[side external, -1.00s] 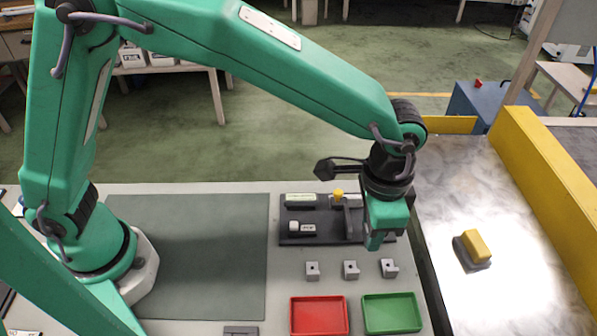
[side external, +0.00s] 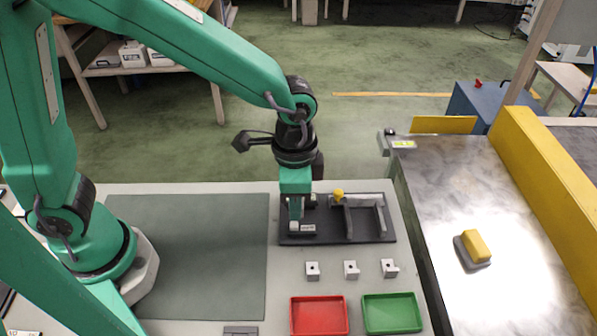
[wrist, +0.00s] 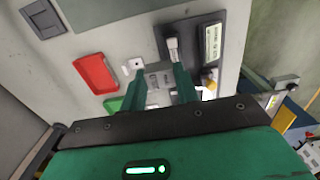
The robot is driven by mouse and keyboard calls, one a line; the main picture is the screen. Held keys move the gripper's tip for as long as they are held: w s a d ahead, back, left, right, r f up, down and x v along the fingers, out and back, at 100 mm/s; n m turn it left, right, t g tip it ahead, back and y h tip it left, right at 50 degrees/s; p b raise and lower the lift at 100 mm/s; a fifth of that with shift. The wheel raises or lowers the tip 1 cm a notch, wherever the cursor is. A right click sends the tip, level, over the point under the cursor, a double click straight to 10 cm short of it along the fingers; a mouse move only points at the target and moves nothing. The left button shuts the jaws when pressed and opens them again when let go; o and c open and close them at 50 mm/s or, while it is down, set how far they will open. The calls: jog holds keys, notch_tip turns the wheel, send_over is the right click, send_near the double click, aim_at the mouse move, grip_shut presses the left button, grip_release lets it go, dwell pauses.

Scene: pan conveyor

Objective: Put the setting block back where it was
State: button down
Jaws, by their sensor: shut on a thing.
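In the wrist view, my gripper (wrist: 160,86) is shut on a small grey block, the setting block (wrist: 158,78), held between its green fingers. In the side view my gripper (side external: 296,222) points down over the left part of a dark fixture plate (side external: 340,238); the held block is hard to make out there. A small pale labelled piece (side external: 303,229) lies on the plate just by the fingertips; I cannot tell whether they touch. A grey gauge frame with a yellow knob (side external: 339,195) stands on the plate's right part.
Several grey blocks with holes, one of them here (side external: 350,270), stand in front of the plate. A red tray (side external: 319,333) and a green tray (side external: 392,332) lie nearer. A conveyor (side external: 450,220) at right carries a yellow-topped part (side external: 476,246). The green mat (side external: 190,260) is clear.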

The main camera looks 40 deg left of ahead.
jog(key=s+a+f, duration=0.3)
jog(key=s+a, duration=0.5)
jog(key=a, duration=0.2)
send_over(236, 235)
jog(key=shift+f, duration=2)
jog(key=shift+f, duration=1.75)
jog(key=shift+f, duration=0.15)
jog(key=c, duration=1.1)
grip_release()
jog(key=shift+o, duration=0.2)
jog(key=shift+r, duration=0.25)
notch_tip(236, 235, up, 12)
